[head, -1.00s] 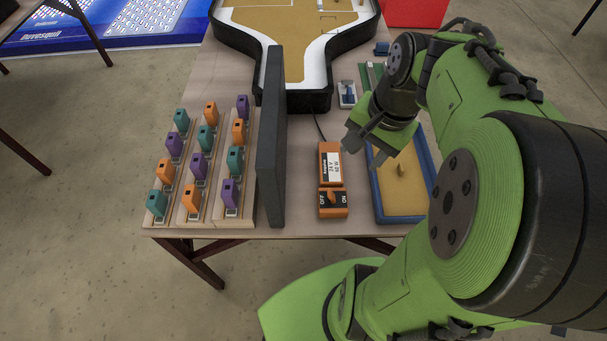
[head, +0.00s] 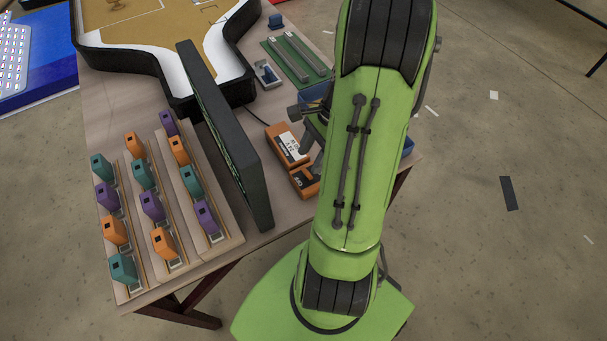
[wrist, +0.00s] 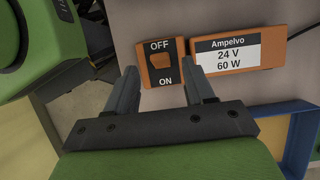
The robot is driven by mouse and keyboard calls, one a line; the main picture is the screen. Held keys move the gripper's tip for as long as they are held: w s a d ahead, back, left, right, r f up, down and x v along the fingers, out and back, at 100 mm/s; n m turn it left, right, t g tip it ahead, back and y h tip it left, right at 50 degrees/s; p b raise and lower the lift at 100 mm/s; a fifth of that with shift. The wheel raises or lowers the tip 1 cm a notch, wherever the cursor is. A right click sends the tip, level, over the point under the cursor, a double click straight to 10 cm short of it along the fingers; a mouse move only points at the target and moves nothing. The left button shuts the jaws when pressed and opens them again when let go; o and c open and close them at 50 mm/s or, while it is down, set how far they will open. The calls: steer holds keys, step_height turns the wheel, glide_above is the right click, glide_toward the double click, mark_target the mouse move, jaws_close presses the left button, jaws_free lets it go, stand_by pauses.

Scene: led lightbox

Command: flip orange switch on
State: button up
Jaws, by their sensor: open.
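The orange switch box (wrist: 174,75) shows in the wrist view, with an orange rocker (wrist: 161,61) between the "OFF" and "ON" labels. The rocker sits nearer "OFF"; its tilt is hard to tell. My gripper (wrist: 160,76) is open and empty, its two fingers on either side of the rocker's line. Any contact cannot be told. In the head view, the switch box (head: 301,182) is partly covered by my arm, and my gripper is mostly hidden. The attached orange power supply (wrist: 240,52) reads "Ampelvo 24 V 60 W".
A dark upright panel (head: 228,135) stands left of the switch. Racks of orange, teal and purple blocks (head: 150,205) lie beyond it. A blue-edged tray (wrist: 297,130) is near my gripper. A green board with rails (head: 298,58) lies behind.

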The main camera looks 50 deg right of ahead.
mark_target(305, 169)
steer(key=b+x, duration=0.1)
steer(key=x, duration=0.4)
steer(key=shift+a+f+b, duration=0.15)
steer(key=shift+f+b, duration=0.15)
steer(key=shift+f, duration=0.1)
jaws_close()
steer(key=shift+r, duration=0.1)
